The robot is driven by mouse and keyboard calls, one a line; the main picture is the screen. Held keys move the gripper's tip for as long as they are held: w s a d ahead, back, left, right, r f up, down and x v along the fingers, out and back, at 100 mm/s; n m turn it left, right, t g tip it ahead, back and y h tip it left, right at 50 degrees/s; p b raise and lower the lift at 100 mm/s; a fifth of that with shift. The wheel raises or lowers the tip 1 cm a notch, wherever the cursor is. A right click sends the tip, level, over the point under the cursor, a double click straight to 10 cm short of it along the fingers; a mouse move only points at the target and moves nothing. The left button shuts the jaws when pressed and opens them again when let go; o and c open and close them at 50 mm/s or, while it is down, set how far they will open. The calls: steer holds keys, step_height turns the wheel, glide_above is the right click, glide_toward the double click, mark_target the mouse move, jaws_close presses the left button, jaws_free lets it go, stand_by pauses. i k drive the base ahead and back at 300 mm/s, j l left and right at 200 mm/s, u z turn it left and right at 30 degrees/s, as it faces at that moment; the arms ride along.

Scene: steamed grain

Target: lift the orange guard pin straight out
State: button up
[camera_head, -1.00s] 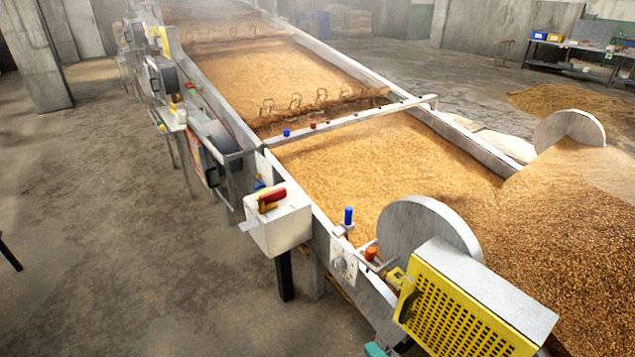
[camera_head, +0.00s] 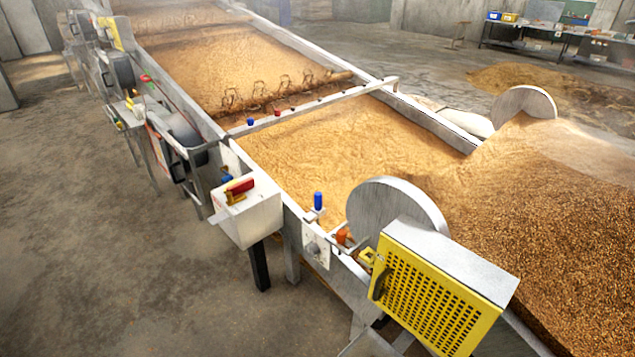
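The orange guard pin (camera_head: 343,236) is a small, short orange piece near the machine's front side rail, between a small grey control plate and the yellow perforated guard (camera_head: 428,297). It looks upright, and its lower end is too small to make out clearly. A yellow latch-like piece (camera_head: 367,255) sits just right of the pin, at the guard's upper left corner. My gripper is not in view.
A blue-topped post (camera_head: 318,203) stands left of the pin. A white box (camera_head: 250,212) with a red handle (camera_head: 240,186) juts out farther left. A large grey disc (camera_head: 392,212) rises behind the guard. The concrete floor (camera_head: 120,270) at left is clear.

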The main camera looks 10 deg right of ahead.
mark_target(340, 234)
steer(key=i+j, duration=1)
steer(key=z, duration=0.05)
